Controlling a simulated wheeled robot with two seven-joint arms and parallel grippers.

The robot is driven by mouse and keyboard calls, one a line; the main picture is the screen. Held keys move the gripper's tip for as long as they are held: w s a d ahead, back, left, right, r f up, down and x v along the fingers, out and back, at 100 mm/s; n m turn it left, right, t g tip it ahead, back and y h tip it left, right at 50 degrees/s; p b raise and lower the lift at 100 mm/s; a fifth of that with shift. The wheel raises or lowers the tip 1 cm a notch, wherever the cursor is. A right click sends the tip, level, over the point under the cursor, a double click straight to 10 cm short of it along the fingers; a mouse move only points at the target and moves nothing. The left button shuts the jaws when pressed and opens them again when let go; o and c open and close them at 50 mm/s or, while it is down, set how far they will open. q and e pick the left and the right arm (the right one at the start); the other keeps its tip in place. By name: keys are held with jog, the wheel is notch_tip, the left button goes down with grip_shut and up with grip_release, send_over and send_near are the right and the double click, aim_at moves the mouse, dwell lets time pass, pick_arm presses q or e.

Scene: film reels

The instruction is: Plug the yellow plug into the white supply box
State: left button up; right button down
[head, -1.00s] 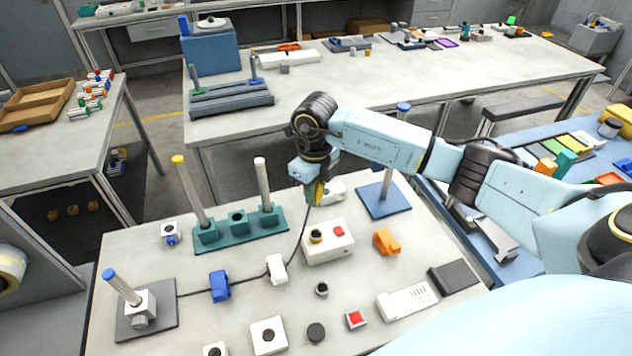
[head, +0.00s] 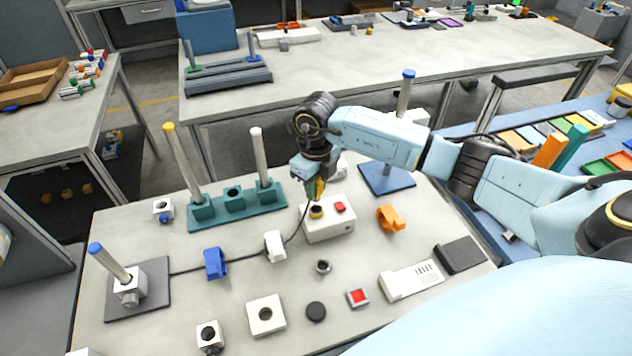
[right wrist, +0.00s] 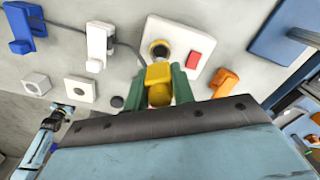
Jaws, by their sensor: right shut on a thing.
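The white supply box (head: 328,228) stands mid-table, with a yellow-ringed dark socket (head: 316,211) and a red button on top. My right gripper (head: 316,186) is shut on the yellow plug (head: 317,190), just above and behind the socket. In the right wrist view, the yellow plug (right wrist: 158,82) sits between the green fingers, its front end near the socket (right wrist: 160,50). The dark opening is still visible, so the plug is outside it; the exact gap is unclear. A light blue arm part, apparently my left one, shows lower left in the right wrist view; its fingers are unclear.
A dark cable runs from the plug through a white clip (head: 275,246) and a blue clip (head: 214,263) to a grey base (head: 152,280). A teal base with posts (head: 235,206) stands behind left, a blue post base (head: 387,180) behind right. An orange part (head: 390,219) lies right.

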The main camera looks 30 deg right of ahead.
aim_at(316, 200)
jog(key=shift+f+b, duration=0.3)
jog(key=shift+f, duration=0.4)
jog(key=shift+f, duration=0.15)
jog(key=shift+f+b, duration=1.6)
jog(key=shift+f, duration=0.25)
jog(key=c, duration=1.1)
grip_release()
jog(key=shift+r, duration=0.1)
notch_tip(316, 200, up, 13)
jog(key=shift+r, duration=0.2)
jog(key=shift+f, duration=0.1)
